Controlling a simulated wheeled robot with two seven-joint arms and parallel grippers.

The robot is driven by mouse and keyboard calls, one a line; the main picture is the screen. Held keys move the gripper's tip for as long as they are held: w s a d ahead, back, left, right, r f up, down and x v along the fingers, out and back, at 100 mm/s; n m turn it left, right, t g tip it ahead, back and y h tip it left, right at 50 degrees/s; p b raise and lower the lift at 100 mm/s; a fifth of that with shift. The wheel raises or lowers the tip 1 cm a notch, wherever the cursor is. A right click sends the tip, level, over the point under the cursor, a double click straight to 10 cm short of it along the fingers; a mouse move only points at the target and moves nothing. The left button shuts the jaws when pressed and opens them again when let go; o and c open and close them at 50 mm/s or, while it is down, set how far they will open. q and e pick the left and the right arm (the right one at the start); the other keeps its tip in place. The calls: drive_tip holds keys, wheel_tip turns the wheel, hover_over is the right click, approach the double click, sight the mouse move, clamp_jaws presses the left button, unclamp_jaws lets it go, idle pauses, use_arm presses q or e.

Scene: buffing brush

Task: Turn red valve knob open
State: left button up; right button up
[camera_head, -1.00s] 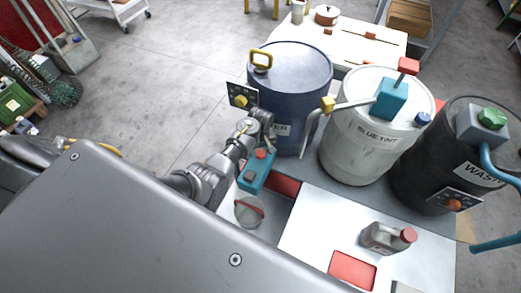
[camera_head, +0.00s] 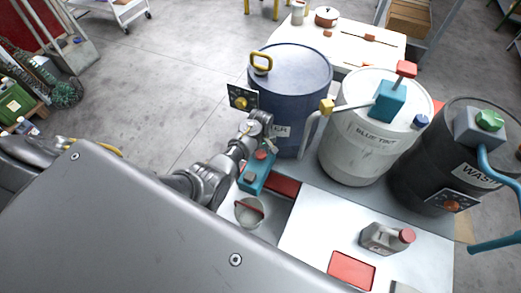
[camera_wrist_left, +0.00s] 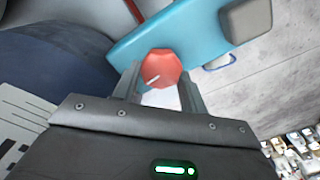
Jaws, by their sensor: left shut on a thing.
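The red valve knob (camera_wrist_left: 163,68) has a white line on its face and sits on a teal block (camera_wrist_left: 185,32). In the wrist view the two fingers of my left gripper (camera_wrist_left: 160,84) stand on either side of the knob, shut on it. In the head view the gripper (camera_head: 264,143) reaches the teal block (camera_head: 257,174) in front of the blue barrel, and the red knob (camera_head: 261,155) shows only in part. My right gripper is not in view.
A blue barrel (camera_head: 290,80), a white barrel (camera_head: 345,145) and a black barrel (camera_head: 415,170) stand close behind the block. A small bucket (camera_head: 246,216) with a red handle stands in front. A grey jug (camera_head: 380,238) and a red tray (camera_head: 351,270) are on the white tabletop.

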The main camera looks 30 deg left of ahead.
use_arm(q)
drive_tip(key=n+p, duration=0.2)
drive_tip(key=n, duration=0.1)
drive_tip(key=shift+s+r, duration=0.1)
drive_tip(key=shift+r, duration=0.05)
drive_tip(key=n+p, duration=0.1)
drive_tip(key=n, duration=0.7)
drive_tip(key=shift+s+f+n, duration=0.1)
drive_tip(key=shift+f+n, duration=0.1)
drive_tip(key=shift+n, duration=0.1)
drive_tip(key=shift+s+n+b, duration=0.1)
drive_tip(key=shift+n+b, duration=0.3)
drive_tip(key=shift+n, duration=1.3)
drive_tip(key=o, duration=1)
drive_tip(key=shift+c, duration=0.2)
drive_tip(key=shift+r, duration=0.1)
